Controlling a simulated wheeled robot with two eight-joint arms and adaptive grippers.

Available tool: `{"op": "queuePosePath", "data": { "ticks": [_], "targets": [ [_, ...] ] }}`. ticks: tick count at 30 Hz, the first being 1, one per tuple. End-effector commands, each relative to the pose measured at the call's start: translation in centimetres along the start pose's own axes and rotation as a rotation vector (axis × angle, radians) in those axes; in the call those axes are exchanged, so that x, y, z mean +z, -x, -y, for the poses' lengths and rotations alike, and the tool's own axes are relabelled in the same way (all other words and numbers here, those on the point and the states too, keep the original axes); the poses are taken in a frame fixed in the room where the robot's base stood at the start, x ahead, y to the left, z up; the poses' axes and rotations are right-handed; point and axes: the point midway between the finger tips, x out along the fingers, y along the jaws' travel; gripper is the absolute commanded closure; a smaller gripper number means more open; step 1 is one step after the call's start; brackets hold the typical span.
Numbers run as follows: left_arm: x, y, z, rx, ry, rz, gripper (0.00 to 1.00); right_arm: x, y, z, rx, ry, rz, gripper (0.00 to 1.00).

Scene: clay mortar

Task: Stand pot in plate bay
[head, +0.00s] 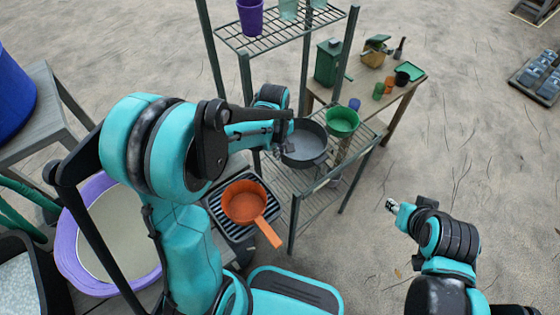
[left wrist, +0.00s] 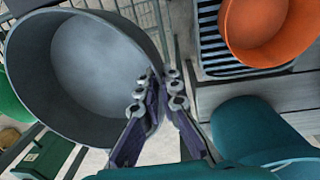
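A grey pot (head: 304,150) is at the green wire shelf in the head view, its open top facing up. It fills the left of the left wrist view (left wrist: 85,75). My left gripper (head: 287,139) is at the pot's near left rim. In the left wrist view its fingers (left wrist: 160,92) straddle the pot wall, one inside and one outside, with little gap. Whether the pot's base touches the shelf is hidden. A dark slatted rack (head: 221,226), perhaps holding the plate bay, has an orange saucepan (head: 245,203) on it. My right gripper (head: 392,205) is over open floor, its fingers too small to read.
A green bowl (head: 342,121) sits beside the pot. Shelf posts (head: 294,222) rise between the pot and the open floor. A purple cup (head: 250,17) stands on the upper shelf. A purple-rimmed basin (head: 73,257) lies left of the rack. A wooden table (head: 386,104) stands behind.

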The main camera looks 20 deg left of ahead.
Motion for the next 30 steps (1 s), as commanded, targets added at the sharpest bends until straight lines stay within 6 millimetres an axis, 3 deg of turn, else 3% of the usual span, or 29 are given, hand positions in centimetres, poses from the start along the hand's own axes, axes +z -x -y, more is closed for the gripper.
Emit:
{"op": "queuePosePath", "data": {
  "ticks": [5, 11, 22, 25, 30],
  "targets": [
    [-0.3, -1.2, 0.1, 0.0, 0.0, 0.0, 1.0, 0.4, -0.6, 0.0, 0.0, 0.0, 0.0, 0.6],
    [-0.3, -4.2, 0.3, 0.0, 0.0, 0.0, 1.0, 1.3, -1.8, 0.0, 0.0, 0.0, 0.0, 0.6],
    [-0.2, -4.5, 0.4, 0.0, 0.0, 0.0, 1.0, 1.4, -1.9, 0.0, 0.0, 0.0, 0.0, 0.6],
    [-0.2, -4.4, 0.4, 0.0, 0.0, 0.0, 0.75, 1.3, -1.8, 0.0, 0.0, 0.0, 0.0, 0.6],
    [-0.2, -4.4, 0.4, 0.0, 0.0, 0.0, 0.74, 1.3, -1.8, 0.0, 0.0, 0.0, 0.0, 0.6]
  ]
}}
